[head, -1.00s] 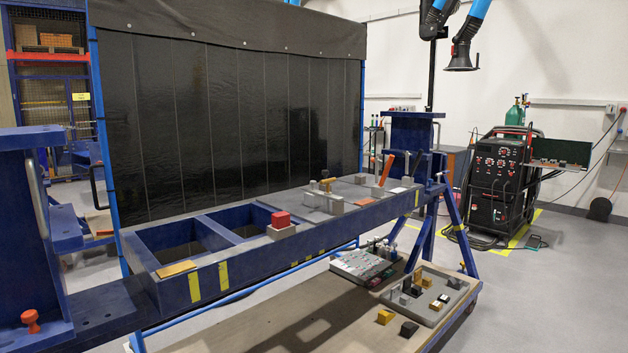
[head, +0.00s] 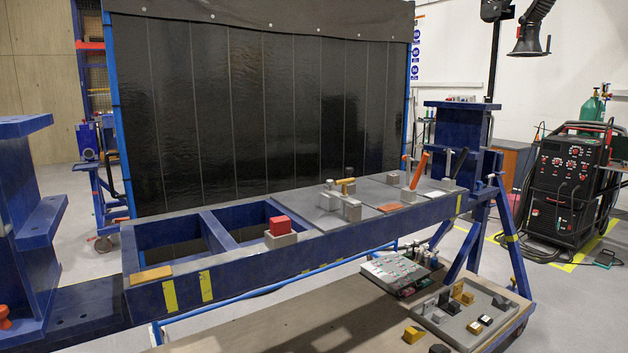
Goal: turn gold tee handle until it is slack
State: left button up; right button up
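A small gold bar (head: 345,181), which looks like the gold tee handle, sits on top of a group of grey clamp blocks (head: 351,210) on the blue jig frame (head: 240,268). It is too small to tell whether it is tight or slack. Neither of my grippers shows in the head view, and nothing touches the gold bar.
A red block (head: 281,226) sits on a grey block left of the clamp. Orange (head: 421,169) and black (head: 459,163) levers stand toward the frame's right end. Below are a grey tray (head: 455,332) of small blocks and a panel (head: 395,268). A blue post (head: 25,195) stands at left.

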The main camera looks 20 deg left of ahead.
aim_at(344, 182)
jog(key=i+l+u, duration=0.2)
jog(key=u, duration=0.2)
jog(key=i+l+u, duration=0.2)
jog(key=u, duration=0.25)
jog(key=i+l+u, duration=0.1)
jog(key=l+u, duration=0.3)
jog(key=i+l+u, duration=0.1)
jog(key=l+u, duration=0.3)
jog(key=j, duration=0.1)
